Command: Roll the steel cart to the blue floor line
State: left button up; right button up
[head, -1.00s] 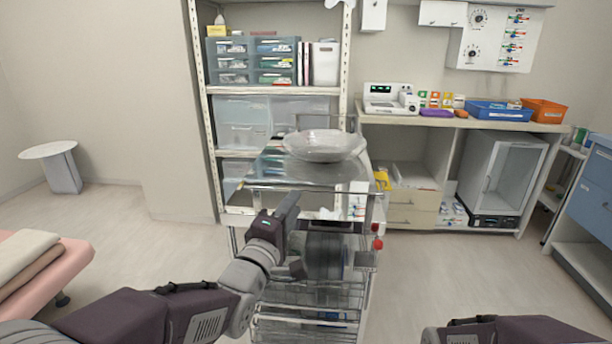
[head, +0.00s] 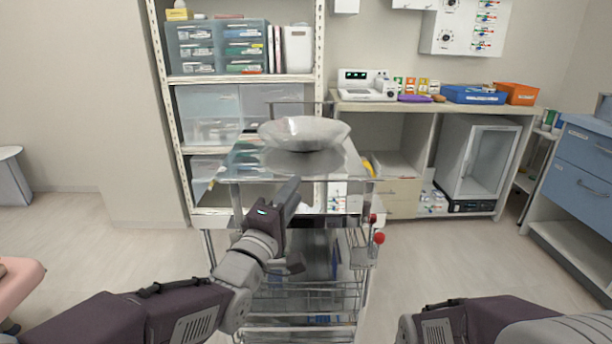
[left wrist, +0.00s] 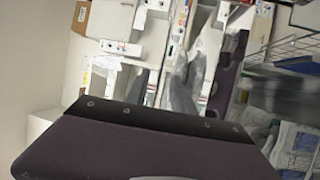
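The steel cart (head: 350,172) stands straight ahead in the head view, with a shiny top, wire baskets below and red knobs on its right side. A pale, wide basin (head: 304,133) sits on its top. My left gripper (head: 291,228) is at the cart's near side, below the top; its two jaws look spread apart. Whether they touch the cart's frame is unclear. The left wrist view shows mostly dark gripper parts and tilted, blurred surroundings. My right arm enters at lower right; its gripper is out of view. No blue floor line shows.
A shelf rack (head: 198,80) with drawers and bins stands behind the cart. A counter (head: 420,104) with devices and trays is at back right, and a blue drawer cabinet (head: 582,165) at far right. A pink bed edge (head: 18,285) is at lower left. Floor (head: 455,265) is clear to the right.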

pick_arm(q)
jog(key=b+x, duration=0.1)
jog(key=x, duration=0.7)
grip_shut()
dwell(1.1)
